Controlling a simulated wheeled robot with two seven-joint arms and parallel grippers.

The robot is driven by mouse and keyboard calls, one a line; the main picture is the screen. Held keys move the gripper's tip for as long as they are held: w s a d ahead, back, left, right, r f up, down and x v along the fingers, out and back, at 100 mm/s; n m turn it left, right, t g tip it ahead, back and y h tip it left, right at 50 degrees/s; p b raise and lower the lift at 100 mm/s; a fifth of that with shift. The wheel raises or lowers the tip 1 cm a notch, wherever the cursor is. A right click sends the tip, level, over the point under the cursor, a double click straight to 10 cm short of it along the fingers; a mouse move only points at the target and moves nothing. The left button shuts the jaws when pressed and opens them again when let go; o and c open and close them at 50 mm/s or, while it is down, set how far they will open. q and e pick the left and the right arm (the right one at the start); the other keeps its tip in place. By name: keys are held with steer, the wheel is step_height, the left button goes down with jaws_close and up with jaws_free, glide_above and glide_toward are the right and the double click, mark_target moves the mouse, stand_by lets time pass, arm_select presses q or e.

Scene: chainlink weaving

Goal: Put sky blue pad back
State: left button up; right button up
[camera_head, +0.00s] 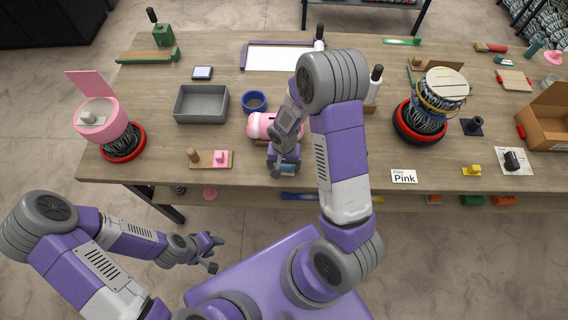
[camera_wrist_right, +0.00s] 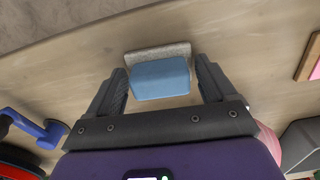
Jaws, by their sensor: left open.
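The sky blue pad (camera_head: 288,168) lies near the front edge of the table, partly hidden under my right gripper in the head view. In the right wrist view the sky blue pad (camera_wrist_right: 161,79) is a block with a light grey layer along its far side. My right gripper (camera_wrist_right: 160,82) has one finger on each side of it, with a narrow gap at each finger. The right gripper (camera_head: 284,170) points down at the table. My left gripper (camera_head: 210,255) is open and empty, low in front of the table.
A pink cylinder (camera_head: 262,126) lies just behind the right gripper. A wooden block with a pink piece (camera_head: 220,158) is to its left, and a grey tray (camera_head: 201,104) and blue ring (camera_head: 254,102) are behind. A "Pink" card (camera_head: 404,177) lies to the right.

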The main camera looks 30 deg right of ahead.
mark_target(282, 165)
steer(key=shift+o, duration=1.1)
steer(key=shift+r, duration=0.15)
steer(key=shift+w+r+p, duration=0.1)
steer(key=shift+r+p, duration=0.25)
steer(key=shift+p, duration=0.05)
steer(key=r, duration=0.6)
steer(key=shift+a+r, duration=0.4)
steer(key=shift+s, duration=0.2)
